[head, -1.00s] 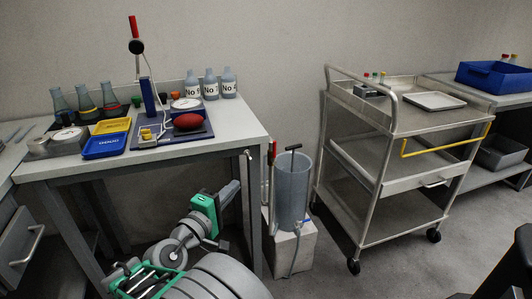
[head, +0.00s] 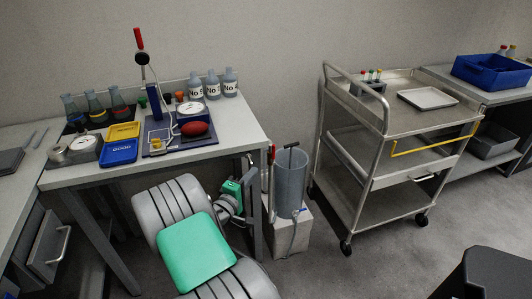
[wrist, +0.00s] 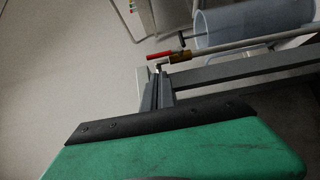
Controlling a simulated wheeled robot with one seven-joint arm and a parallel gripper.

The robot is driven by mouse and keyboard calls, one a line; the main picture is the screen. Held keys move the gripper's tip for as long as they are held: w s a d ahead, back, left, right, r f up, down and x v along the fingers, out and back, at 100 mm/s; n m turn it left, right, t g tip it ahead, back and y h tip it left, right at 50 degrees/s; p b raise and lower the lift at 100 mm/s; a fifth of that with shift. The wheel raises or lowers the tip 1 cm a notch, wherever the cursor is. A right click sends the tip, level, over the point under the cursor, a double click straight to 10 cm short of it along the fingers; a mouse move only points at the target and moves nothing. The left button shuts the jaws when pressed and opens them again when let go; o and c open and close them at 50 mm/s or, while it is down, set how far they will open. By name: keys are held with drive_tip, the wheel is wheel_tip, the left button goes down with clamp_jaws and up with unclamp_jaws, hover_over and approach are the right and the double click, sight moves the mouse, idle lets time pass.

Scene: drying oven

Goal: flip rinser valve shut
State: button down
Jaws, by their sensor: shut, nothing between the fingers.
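The rinser is a clear bluish cylinder (head: 291,178) with a black T-handle on top, standing on a pale block. A thin upright pipe runs along its left side, with a red lever (head: 271,153) near the top. In the wrist view the red lever (wrist: 160,55) sticks out from a brass valve body (wrist: 180,58) on the pipe, roughly in line with it. My gripper (wrist: 159,72) is shut and empty, its fingertips close to the lever and valve in the picture. I cannot tell whether they touch. In the head view my gripper is partly hidden beside the table leg.
The left table (head: 232,131) carries flasks, bottles, trays and a red oval object; its right edge and leg stand close to my arm. A steel cart (head: 345,198) stands right of the rinser. A hose (head: 294,238) hangs at the block's front. Floor in front is open.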

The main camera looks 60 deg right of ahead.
sight(274, 155)
drive_tip(key=d, duration=1)
drive_tip(key=shift+d, duration=0.25)
drive_tip(key=shift+w+r, duration=0.1)
